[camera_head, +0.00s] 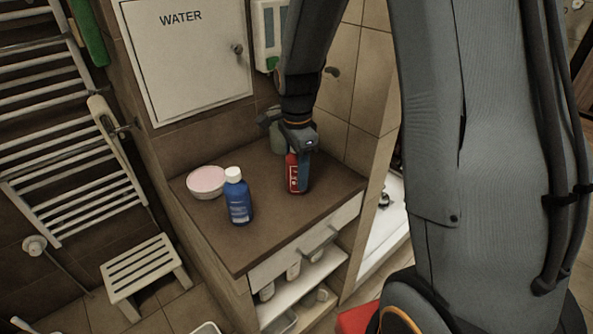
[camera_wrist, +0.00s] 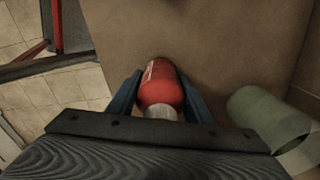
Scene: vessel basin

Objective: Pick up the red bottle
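The red bottle (camera_head: 293,178) stands upright on the brown top of the cabinet, near its back right part. My gripper (camera_head: 298,170) reaches down over it from above, and one blue finger covers the bottle's right side. In the wrist view the red bottle (camera_wrist: 161,88) lies between the two blue fingers of my gripper (camera_wrist: 160,85), one close along each side. I cannot tell whether the fingers press on it or leave a thin gap. The bottle's pale cap is towards the palm.
A blue bottle with a white cap (camera_head: 238,200) and a pink-topped white bowl (camera_head: 206,181) stand to the left. A green container (camera_wrist: 268,118) stands close beside my gripper. The brown cabinet top (camera_head: 262,237) is clear at the front.

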